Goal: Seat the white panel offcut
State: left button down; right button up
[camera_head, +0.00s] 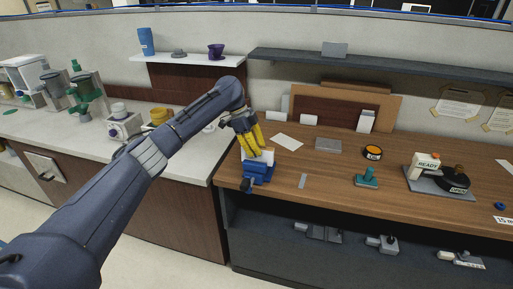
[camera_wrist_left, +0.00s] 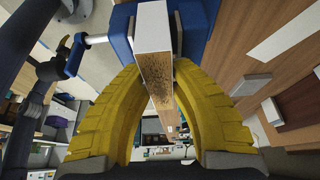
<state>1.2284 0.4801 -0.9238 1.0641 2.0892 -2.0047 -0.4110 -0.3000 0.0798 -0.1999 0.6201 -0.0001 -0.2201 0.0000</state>
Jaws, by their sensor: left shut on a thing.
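The white panel offcut (camera_wrist_left: 152,28) has a brown speckled chipboard edge facing the left wrist camera. In the head view the offcut (camera_head: 266,156) shows as a small white piece at the top of a blue vise (camera_head: 257,174) on the bench's front left corner. In the left wrist view the blue vise (camera_wrist_left: 121,27) shows on both sides of the offcut. I cannot tell how deep the offcut sits. My left gripper (camera_head: 249,149), with yellow fingers, is shut on the offcut from above; its fingers (camera_wrist_left: 153,72) flank it. My right gripper is not in view.
On the wooden bench (camera_head: 330,182) lie a white sheet (camera_head: 286,142), a grey plate (camera_head: 328,144), an orange-topped puck (camera_head: 373,152), a teal stand (camera_head: 366,178) and a device marked READY (camera_head: 426,162). A grey shelf (camera_head: 350,64) runs above. The bench's front middle is mostly clear.

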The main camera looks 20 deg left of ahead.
pick_arm(q)
jog(key=shift+f, duration=0.6)
jog(key=c, duration=1.2)
grip_release()
jog(key=shift+o, duration=0.2)
jog(key=v, duration=1.2)
